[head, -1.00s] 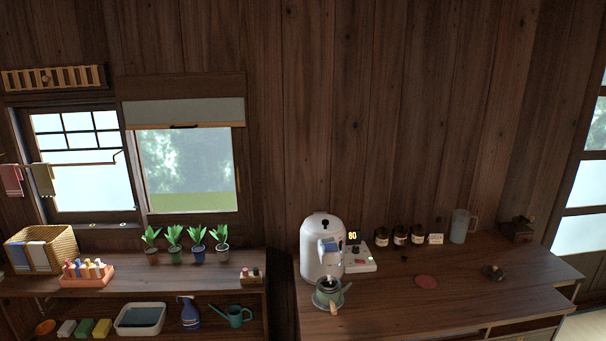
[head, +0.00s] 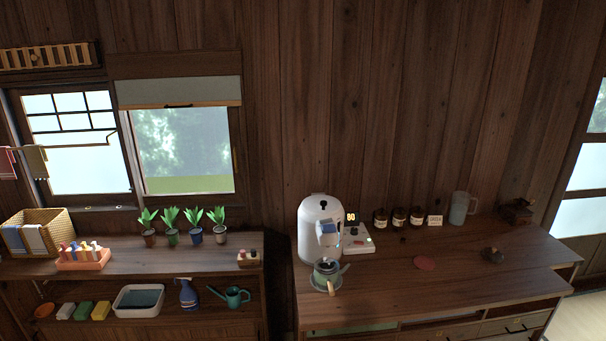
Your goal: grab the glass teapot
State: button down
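The glass teapot (head: 325,272) stands upright on the wooden counter (head: 455,279), close in front of the white water dispenser (head: 312,232). It looks greenish, with a dark lid and a pale wooden handle pointing toward the front of the counter. It seems to rest on a round base or tray, but it is too small to be sure. My gripper is not in the head view.
A display reading 80 stands beside the dispenser. Several jars (head: 399,218), a clear pitcher (head: 461,208) and a dark box (head: 516,211) line the back. A shelf with plants (head: 195,238) is at left.

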aim_at(323, 278)
jog(key=i+l+u, duration=0.4)
jog(key=i, duration=0.3)
jog(key=i+l+u, duration=0.35)
jog(key=i+l, duration=0.25)
jog(key=l, duration=0.15)
